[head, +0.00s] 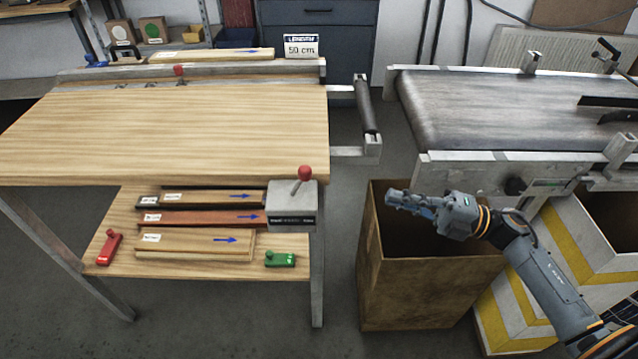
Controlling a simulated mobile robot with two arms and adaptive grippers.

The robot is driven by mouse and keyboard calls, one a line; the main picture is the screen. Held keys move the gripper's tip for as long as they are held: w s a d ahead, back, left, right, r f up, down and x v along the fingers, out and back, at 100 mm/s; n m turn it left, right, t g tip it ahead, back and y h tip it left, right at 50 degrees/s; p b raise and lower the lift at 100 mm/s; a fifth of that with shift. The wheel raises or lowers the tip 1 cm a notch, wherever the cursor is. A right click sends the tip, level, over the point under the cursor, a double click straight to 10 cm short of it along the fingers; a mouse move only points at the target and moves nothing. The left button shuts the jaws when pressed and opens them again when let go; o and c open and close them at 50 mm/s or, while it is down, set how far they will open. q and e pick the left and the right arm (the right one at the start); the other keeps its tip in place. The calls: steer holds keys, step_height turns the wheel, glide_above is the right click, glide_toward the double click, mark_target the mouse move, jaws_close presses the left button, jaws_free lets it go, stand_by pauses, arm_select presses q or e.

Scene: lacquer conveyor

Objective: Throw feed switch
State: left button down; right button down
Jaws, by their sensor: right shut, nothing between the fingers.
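A grey switch box (292,207) sits at the right front of the wooden workbench (170,130), just under the top's front edge. A lever with a red knob (304,173) sticks up from it, leaning slightly right. Print on the box's dark front strip is too small to read. My right gripper (392,199) is shut and empty. It points left, above the open brown bin (415,290), to the right of the switch box and apart from it. My left gripper is not in view.
A conveyor belt (500,105) stands at the right, past a gap with a roller (367,105). The lower shelf (112,245) holds several boards, a red clamp (109,248) and a green clamp (281,259). A "50 cm" sign (301,46) stands at the back.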

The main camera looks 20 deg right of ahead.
steer(key=shift+a+r, duration=0.1)
steer(key=p, duration=0.3)
glide_toward(300, 183)
step_height(300, 183, up, 3)
steer(key=w+a, duration=0.2)
steer(key=a, duration=0.1)
steer(key=shift+w+a+p, duration=0.3)
steer(key=shift+w+a, duration=0.1)
steer(key=shift+a, duration=0.1)
